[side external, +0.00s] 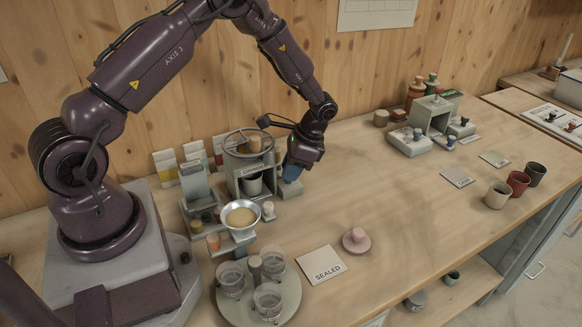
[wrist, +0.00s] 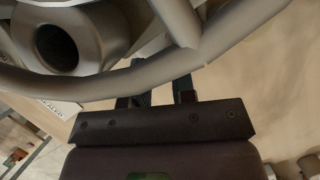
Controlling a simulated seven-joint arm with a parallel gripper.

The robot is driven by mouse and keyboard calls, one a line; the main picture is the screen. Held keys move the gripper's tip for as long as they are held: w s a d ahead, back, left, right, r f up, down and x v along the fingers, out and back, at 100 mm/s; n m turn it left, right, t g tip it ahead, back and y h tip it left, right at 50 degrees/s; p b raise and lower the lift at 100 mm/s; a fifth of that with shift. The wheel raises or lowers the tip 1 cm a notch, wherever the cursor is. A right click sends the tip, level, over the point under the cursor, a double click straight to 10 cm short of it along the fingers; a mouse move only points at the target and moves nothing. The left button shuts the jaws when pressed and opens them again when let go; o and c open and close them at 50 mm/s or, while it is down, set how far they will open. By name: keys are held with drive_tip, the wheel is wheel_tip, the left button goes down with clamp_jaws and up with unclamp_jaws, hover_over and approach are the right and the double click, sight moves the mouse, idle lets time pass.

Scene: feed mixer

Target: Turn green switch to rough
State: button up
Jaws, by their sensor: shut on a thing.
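The feed mixer (side external: 232,170) stands at the back left of the bench, with a round wheel on top and a cup inside. My gripper (side external: 290,176) points down at the mixer's right side, and its fingers are shut on a dark blue part (wrist: 147,96), mostly hidden between them. In the wrist view, the curved wheel rim (wrist: 110,88) passes close in front of my gripper (wrist: 158,95). I cannot make out a green switch or a legible rough mark.
A metal bowl of meal (side external: 241,217) stands before the mixer. A round tray (side external: 225,303) with clear cups is at the front, beside a SEALED card (side external: 323,265) and a pink knobbed disc (side external: 356,240). Another machine (side external: 430,115) and several cups are at right. The bench middle is clear.

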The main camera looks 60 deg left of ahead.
drive_tip(key=shift+m+t+y, duration=0.3)
drive_tip(key=shift+m, duration=0.8)
drive_tip(key=o, duration=0.9)
drive_tip(key=v, duration=1.3)
drive_tip(key=shift+d, duration=0.15)
